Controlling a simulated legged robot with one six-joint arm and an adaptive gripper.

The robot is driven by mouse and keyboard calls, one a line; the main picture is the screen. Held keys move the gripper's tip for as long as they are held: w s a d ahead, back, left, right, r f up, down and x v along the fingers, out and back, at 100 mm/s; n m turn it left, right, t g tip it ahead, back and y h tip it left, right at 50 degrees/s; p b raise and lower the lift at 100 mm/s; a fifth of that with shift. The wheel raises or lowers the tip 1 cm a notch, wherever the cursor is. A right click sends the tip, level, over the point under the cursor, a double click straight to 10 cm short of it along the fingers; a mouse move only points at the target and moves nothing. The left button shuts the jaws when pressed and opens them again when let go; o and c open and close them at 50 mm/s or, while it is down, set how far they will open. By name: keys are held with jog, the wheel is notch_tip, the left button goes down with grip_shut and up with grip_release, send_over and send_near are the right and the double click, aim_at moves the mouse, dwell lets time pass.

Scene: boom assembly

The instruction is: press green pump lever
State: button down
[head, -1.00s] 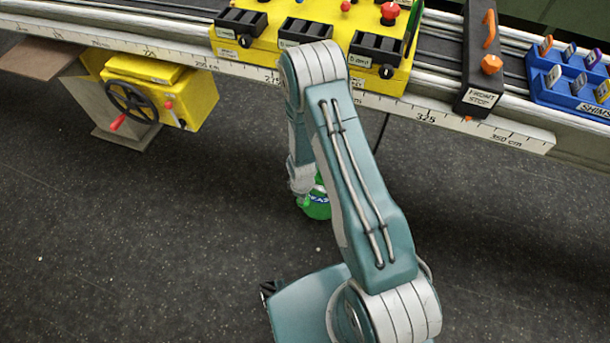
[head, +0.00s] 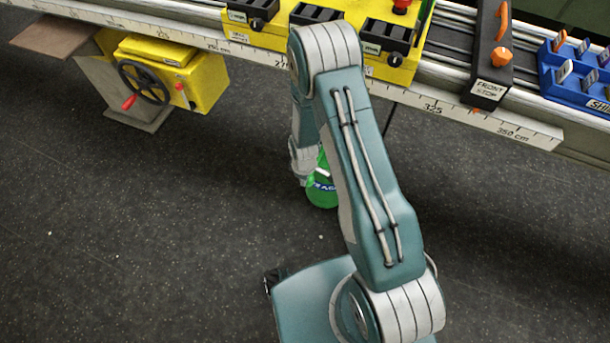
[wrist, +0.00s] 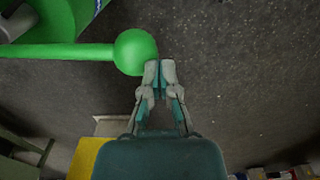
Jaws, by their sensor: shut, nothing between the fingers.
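The green pump (head: 322,190) stands on the dark floor in the head view, with a label on it and partly hidden behind my arm. In the wrist view its green lever (wrist: 60,51) runs in from the left and ends in a round green knob (wrist: 135,51). My gripper (wrist: 160,66) is shut and empty. Its fingertips overlap the lower right edge of the knob in the wrist view; I cannot tell whether they touch it. In the head view my gripper is hidden behind my arm.
A long bench with a ruler edge (head: 515,128) crosses the top. It carries a yellow unit (head: 272,38), a black front stop (head: 490,75) and a blue shim rack (head: 570,85). A yellow box with a handwheel (head: 205,80) sits at left. The floor in front is clear.

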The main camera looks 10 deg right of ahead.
notch_tip(320, 180, up, 9)
jog(key=s+a, duration=0.1)
jog(key=s, duration=0.1)
jog(key=shift+s+a, duration=0.2)
jog(key=shift+s, duration=0.05)
jog(key=shift+r, duration=0.15)
dwell(0.4)
jog(key=w+d+r, duration=0.3)
jog(key=w+r, duration=0.2)
jog(key=r, duration=0.5)
jog(key=shift+w+d+r, duration=0.2)
jog(key=shift+d+r, duration=0.1)
jog(key=shift+r, duration=0.05)
jog(key=shift+f, duration=0.1)
notch_tip(320, 180, down, 14)
jog(key=shift+r, duration=0.1)
